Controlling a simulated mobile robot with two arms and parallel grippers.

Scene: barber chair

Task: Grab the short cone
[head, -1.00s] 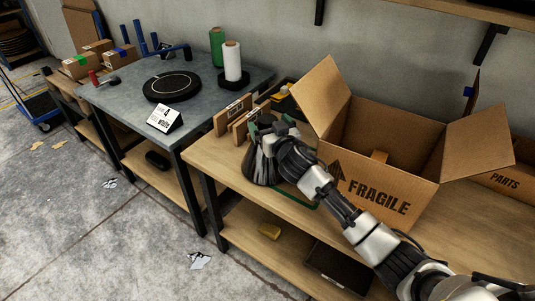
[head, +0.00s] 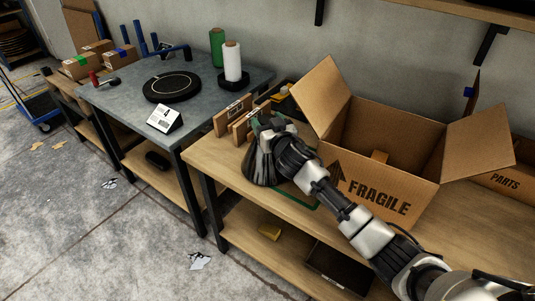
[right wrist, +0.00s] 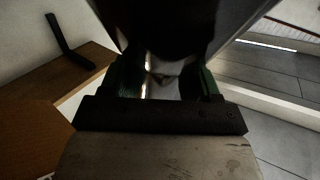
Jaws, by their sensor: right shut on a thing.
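The short cone (head: 258,168) is a dark, grey-streaked cone near the left end of the wooden workbench (head: 215,157). It looks upright, with its wide end down. My right gripper (head: 264,128) is at its top and shut on it, and partly hides it. In the right wrist view a dark, blurred shape (right wrist: 165,30) fills the space beyond the jaws, with a pale patch between the green-edged fingers. My left gripper is not in view.
An open cardboard box (head: 385,195) marked FRAGILE stands right of the cone, close to my right arm. Wooden pieces (head: 232,115) stand just behind the cone. A grey table (head: 125,95) with a black disc and spools is to the left.

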